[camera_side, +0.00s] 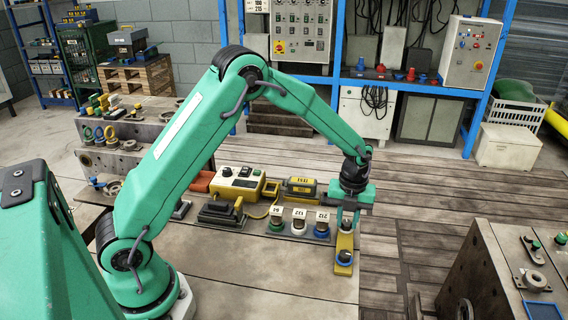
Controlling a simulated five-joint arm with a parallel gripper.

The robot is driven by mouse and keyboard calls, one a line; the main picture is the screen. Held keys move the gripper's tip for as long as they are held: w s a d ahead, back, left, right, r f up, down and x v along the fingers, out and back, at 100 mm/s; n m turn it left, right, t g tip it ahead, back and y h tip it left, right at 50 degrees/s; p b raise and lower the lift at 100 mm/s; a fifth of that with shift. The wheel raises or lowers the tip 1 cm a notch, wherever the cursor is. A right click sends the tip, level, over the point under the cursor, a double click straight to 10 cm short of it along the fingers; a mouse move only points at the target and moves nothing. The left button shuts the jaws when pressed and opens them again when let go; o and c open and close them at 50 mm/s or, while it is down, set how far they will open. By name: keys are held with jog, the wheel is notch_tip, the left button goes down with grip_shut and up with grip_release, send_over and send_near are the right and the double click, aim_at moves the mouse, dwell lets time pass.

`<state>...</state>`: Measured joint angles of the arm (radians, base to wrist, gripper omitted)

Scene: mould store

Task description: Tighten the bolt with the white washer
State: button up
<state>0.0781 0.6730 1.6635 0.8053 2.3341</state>
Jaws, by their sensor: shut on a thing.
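Three bolt posts with white number tags stand in a row on a grey plate. The left one (275,223) has a green washer, the middle one has a white washer (298,226), and the right one (322,231) has a blue washer. My gripper (348,212) is to the right of the row, pointing down. It is shut on the top of a yellow piece (345,243) with a blue ring (344,258) at its lower end. I cannot tell if this piece touches the table.
A control box (237,184) with a yellow base and a yellow-black device (300,187) stand behind the bolts. A dark yellow-edged tool (218,213) lies to their left. A metal block (500,275) stands at the right. The front of the table (270,270) is clear.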

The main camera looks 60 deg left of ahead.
aim_at(347, 222)
jog(key=shift+w+r+m, duration=0.1)
jog(key=shift+r+m, duration=0.05)
jog(key=shift+m, duration=0.45)
jog(key=o, duration=1)
notch_tip(347, 222, up, 8)
jog(key=shift+f, duration=0.25)
jog(key=shift+r, duration=0.1)
